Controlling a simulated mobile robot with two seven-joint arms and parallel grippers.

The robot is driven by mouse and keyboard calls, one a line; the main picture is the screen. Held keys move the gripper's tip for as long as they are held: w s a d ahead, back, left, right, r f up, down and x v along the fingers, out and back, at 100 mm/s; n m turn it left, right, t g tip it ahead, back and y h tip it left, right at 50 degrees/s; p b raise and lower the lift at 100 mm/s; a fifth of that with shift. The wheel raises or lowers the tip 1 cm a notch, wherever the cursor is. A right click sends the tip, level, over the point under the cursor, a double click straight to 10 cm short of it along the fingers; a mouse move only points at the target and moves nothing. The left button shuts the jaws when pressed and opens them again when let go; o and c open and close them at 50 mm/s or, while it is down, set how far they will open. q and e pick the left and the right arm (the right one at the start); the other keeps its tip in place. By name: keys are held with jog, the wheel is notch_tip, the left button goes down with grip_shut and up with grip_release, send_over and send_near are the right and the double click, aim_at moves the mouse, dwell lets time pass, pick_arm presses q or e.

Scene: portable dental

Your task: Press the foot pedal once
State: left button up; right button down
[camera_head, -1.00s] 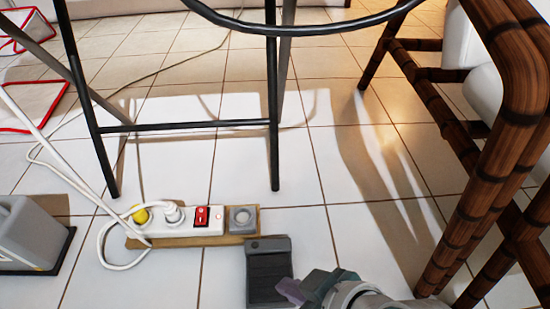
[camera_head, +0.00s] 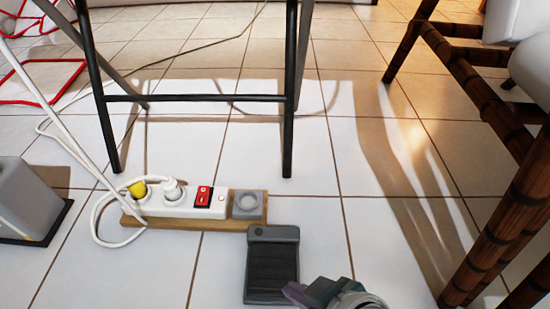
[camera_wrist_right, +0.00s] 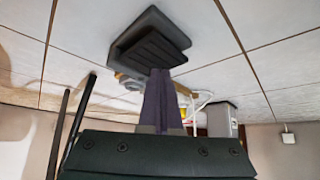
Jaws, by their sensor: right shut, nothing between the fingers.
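The foot pedal (camera_head: 272,268) is a dark grey block with a ribbed top, flat on the tiled floor in front of the power strip. My right gripper (camera_head: 296,292) is at its lower right corner in the head view, with purple fingers shut and empty. In the right wrist view, which is upside down, the pedal (camera_wrist_right: 150,40) is ahead of my fingertips (camera_wrist_right: 160,76), which overlap its edge. I cannot tell whether they touch it. My left gripper is not in view.
A power strip (camera_head: 184,208) with a red switch, plugs and a white cord lies on a wooden board behind the pedal. A dark metal stool (camera_head: 197,98) stands behind it. A wooden frame (camera_head: 490,250) is at the right and a grey box (camera_head: 22,200) at the left.

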aim_at(272, 280)
jog(key=b+x, duration=0.3)
jog(key=x, duration=0.1)
jog(key=shift+s+f, duration=0.1)
jog(key=shift+b+x, duration=0.9)
jog(key=shift+b, duration=0.15)
